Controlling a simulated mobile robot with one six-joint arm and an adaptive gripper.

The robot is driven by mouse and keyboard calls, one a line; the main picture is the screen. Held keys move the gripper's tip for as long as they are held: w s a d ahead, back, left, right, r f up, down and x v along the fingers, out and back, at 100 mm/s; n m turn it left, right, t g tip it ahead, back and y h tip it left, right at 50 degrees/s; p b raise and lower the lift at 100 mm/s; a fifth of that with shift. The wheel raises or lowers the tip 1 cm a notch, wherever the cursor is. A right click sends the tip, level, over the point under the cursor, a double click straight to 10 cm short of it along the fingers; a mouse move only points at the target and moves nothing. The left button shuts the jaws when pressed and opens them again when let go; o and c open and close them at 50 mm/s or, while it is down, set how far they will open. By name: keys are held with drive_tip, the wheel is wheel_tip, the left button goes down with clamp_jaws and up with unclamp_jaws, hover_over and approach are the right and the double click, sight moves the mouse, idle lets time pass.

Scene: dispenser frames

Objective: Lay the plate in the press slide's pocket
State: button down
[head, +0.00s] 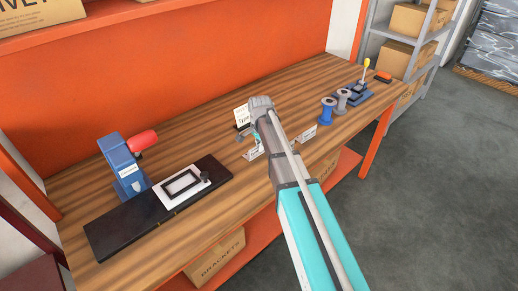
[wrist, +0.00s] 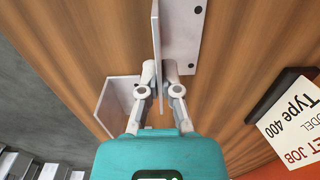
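My gripper (wrist: 158,72) points down at the table, its fingers close together on both sides of a thin upright pale plate (wrist: 156,30). The plate is seen nearly edge-on and runs between the fingers; its lower end is hidden. In the head view my arm covers the fingertips and the held plate. The blue press (head: 121,163) with a red handle (head: 143,140) stands at the left. Its white slide (head: 165,198) lies on a dark base and carries a black-rimmed rectangular pocket (head: 183,187), which looks empty.
A "Type 400" card (wrist: 290,118) leans on a dark holder. Blue and grey spools (head: 328,110) stand to the right. Bare wood lies between press and brackets.

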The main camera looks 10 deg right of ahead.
drive_tip(key=shift+f, duration=0.15)
drive_tip(key=c, duration=0.8)
unclamp_jaws()
wheel_tip(320, 180, up, 12)
drive_tip(key=p, duration=1.2)
drive_tip(key=shift+r, duration=0.2)
drive_tip(key=shift+s, duration=0.1)
drive_tip(key=s+d+n, duration=0.4)
drive_tip(key=s+n, duration=0.1)
drive_tip(key=s, duration=0.6)
drive_tip(key=s+d+n, duration=0.4)
drive_tip(key=s+n, duration=0.1)
drive_tip(key=s, duration=0.5)
drive_tip(key=shift+s+n, duration=0.4)
